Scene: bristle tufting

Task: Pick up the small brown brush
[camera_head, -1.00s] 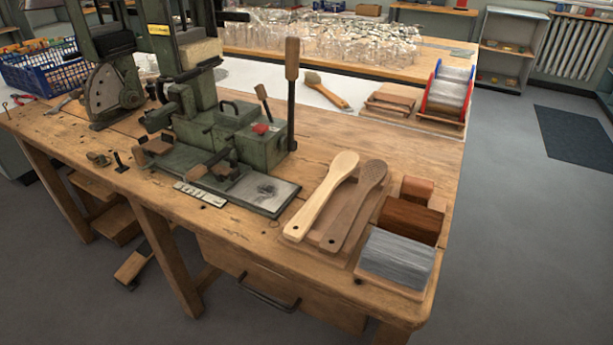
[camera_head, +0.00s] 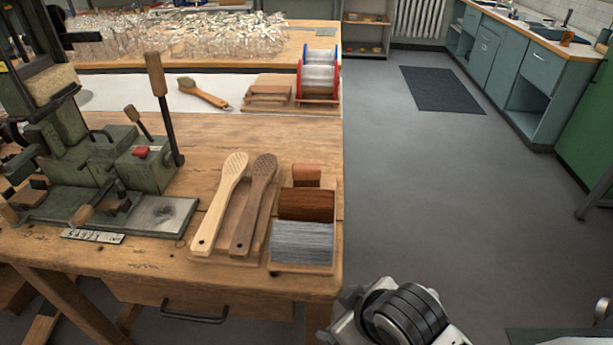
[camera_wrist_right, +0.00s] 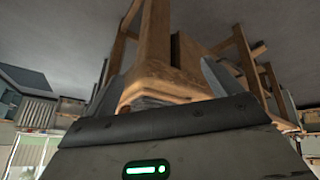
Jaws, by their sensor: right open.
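A brush (camera_head: 203,92) with a wooden handle and a brownish bristle head lies on the white sheet at the back of the bench. A darker brown paddle-shaped brush body (camera_head: 254,205) lies on a wooden board beside a pale one (camera_head: 220,204). I cannot tell for certain which is the small brown brush. My right arm (camera_head: 400,315) shows at the bottom, right of the bench corner, apart from all of these. In the right wrist view my right gripper (camera_wrist_right: 163,80) is open and empty, with the bench's wooden edge beyond its fingers. My left gripper is out of view.
A brown bristle bundle (camera_head: 307,205), a grey bundle (camera_head: 302,243) and a small brown block (camera_head: 307,175) sit near the bench's right edge. A green machine (camera_head: 125,165) with an upright lever stands left. A red-and-blue spool (camera_head: 319,75) stands behind.

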